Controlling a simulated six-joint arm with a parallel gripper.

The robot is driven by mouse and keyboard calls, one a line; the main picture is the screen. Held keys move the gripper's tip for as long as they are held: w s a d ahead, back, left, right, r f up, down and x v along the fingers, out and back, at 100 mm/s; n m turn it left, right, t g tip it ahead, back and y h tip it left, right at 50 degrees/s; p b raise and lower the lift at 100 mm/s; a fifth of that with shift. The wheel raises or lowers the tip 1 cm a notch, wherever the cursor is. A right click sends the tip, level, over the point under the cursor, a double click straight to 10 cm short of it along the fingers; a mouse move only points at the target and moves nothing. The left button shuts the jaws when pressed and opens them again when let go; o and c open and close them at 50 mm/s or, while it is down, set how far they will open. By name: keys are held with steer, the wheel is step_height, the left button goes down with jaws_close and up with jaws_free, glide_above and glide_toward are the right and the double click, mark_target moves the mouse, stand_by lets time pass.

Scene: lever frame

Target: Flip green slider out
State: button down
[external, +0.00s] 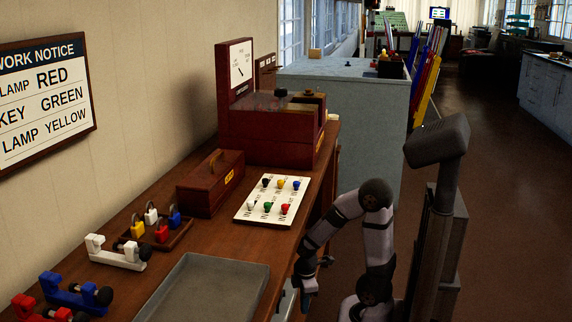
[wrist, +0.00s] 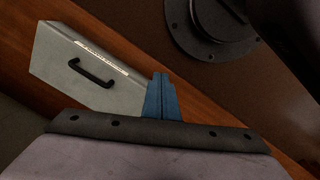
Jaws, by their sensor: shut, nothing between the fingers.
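The white panel (external: 248,215) lies on the wooden bench and carries several coloured knobs in two rows. A green knob (external: 268,206) is in its near row, left of a red knob (external: 285,208); it is the only green piece I make out on the bench, and I cannot tell whether it is a slider. My gripper (external: 306,297) hangs low beside the bench's right edge, below and apart from the panel. In the wrist view my blue fingers (wrist: 162,97) are shut and empty, and the panel is out of sight.
A grey drawer front (wrist: 70,70) with a black handle (wrist: 92,73) shows beside my fingers. A wooden box (external: 210,183), a dark red cabinet (external: 275,125), a small tray of padlocks (external: 155,231) and a grey tray (external: 205,290) stand around the panel. The floor at right is open.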

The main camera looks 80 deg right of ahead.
steer(key=s+d+r+n+h+p, duration=0.1)
steer(key=s+d+r+n+p, duration=0.35)
steer(key=d+r+p, duration=0.4)
steer(key=s+d+r+n+h+p, duration=0.1)
steer(key=s+d+r+n+p, duration=0.35)
steer(key=d+r+p, duration=0.45)
steer(key=w+d+r+n+h+p, duration=0.1)
steer(key=d+r+n+h+p, duration=0.15)
steer(key=r+p, duration=1.85)
steer(key=w+a+r+m+y+p, duration=0.25)
steer(key=a+r+m+p, duration=0.25)
steer(key=a+r+p, duration=0.35)
steer(key=w+a+r+m+y+p, duration=0.1)
steer(key=w+a+r+m+p, duration=0.2)
steer(key=a+r+m+p, duration=0.5)
steer(key=w+a+r+m+y+p, duration=0.1)
steer(key=w+a+r+m+p, duration=0.2)
steer(key=a+r+p, duration=0.55)
steer(key=w+a+f+n+g+b, duration=0.1)
steer(key=w+a+f+n+b, duration=0.1)
steer(key=w+b, duration=0.3)
steer(key=w+a+f+n+g+h+b, duration=0.1)
steer(key=w+a+f+n+b, duration=0.1)
steer(key=w+a+f+b, duration=0.2)
steer(key=w+a+f+n+g+h+b, duration=0.1)
steer(key=w+a+f+n+b, duration=0.1)
steer(key=w+a+b, duration=0.3)
steer(key=shift+w+a+f+g+b, duration=0.15)
steer(key=shift+w+f+g+b, duration=0.45)
steer(key=shift+w, duration=1.45)
